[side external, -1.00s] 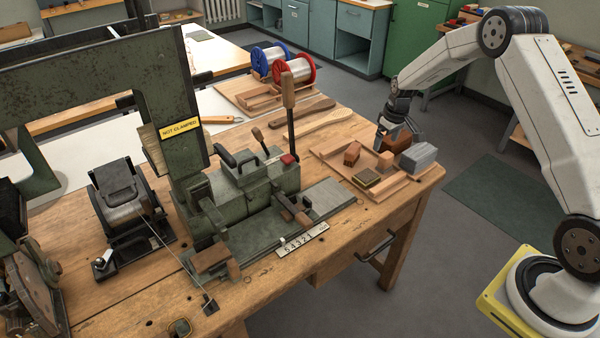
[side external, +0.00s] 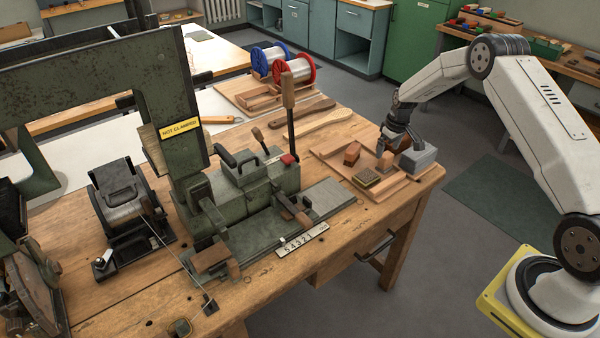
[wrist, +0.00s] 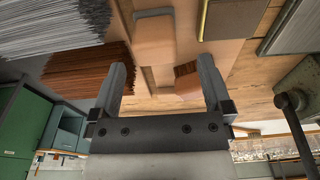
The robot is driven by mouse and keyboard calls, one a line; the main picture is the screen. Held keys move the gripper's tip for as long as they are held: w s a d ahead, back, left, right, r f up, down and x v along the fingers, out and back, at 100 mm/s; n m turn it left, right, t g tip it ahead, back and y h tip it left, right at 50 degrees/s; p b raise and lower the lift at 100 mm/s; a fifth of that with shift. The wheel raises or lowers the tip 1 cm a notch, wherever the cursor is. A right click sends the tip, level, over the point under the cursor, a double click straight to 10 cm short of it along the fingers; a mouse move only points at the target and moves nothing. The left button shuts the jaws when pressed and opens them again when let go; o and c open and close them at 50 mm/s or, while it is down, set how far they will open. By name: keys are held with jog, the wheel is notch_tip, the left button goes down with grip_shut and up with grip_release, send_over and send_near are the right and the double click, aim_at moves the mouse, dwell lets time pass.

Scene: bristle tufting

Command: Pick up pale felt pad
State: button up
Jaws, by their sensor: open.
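No pad is plainly marked as felt; the closest match is a small pale tan block (side external: 385,161) in the wooden tray (side external: 410,184). In the wrist view what looks like the same tan block (wrist: 153,42) has a grey strip along its top edge. My gripper (side external: 398,147) is just behind and above it in the side view. Whether the fingers straddle the block cannot be told.
A grey bristle bundle (side external: 418,158) lies right of the gripper. Brown bristles (wrist: 88,75) show close to the left finger. A reddish-brown block (side external: 351,154) and a dark pad with yellow edges (side external: 366,177) sit left. The green vise machine (side external: 255,185) stands further left.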

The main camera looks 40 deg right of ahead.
aim_at(387, 154)
jog(key=shift+f, duration=0.1)
jog(key=shift+w+d+f, duration=0.1)
jog(key=shift+d+f, duration=0.05)
jog(key=shift+f, duration=0.55)
jog(key=shift+w+d+f, duration=0.1)
jog(key=shift+f, duration=0.6)
jog(key=shift+w+f, duration=0.1)
jog(key=shift+f, duration=1)
jog(key=c, duration=1.3)
jog(key=shift+r, duration=0.2)
